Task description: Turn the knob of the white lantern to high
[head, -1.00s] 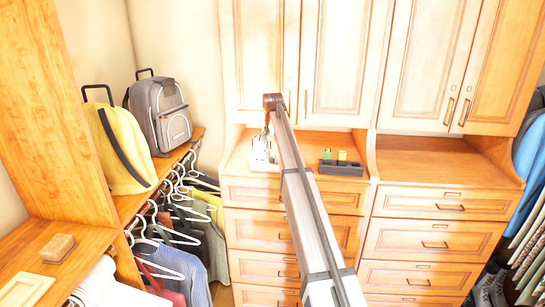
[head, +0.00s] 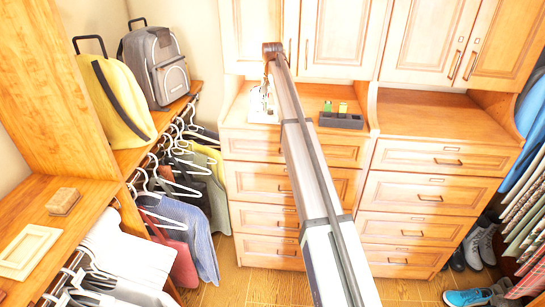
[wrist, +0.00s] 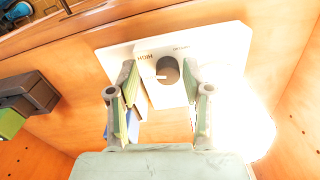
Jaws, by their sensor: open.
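The white lantern (head: 259,108) stands on the wooden dresser top in the head view, partly behind my arm. In the wrist view its white body (wrist: 215,42) fills the upper middle, and a bright glow shows at its right. Another label on the right is too small to read. My gripper (wrist: 160,84) is open, with one finger on each side of the knob in the picture. I cannot tell whether either finger touches it. My gripper is hardly visible in the head view.
A dark tray (head: 341,121) with small green and yellow items stands right of the lantern; it also shows in the wrist view (wrist: 28,95). Cabinet doors (head: 335,38) hang above. Backpacks (head: 155,65) and hanging clothes are at left. The right dresser top (head: 440,115) is clear.

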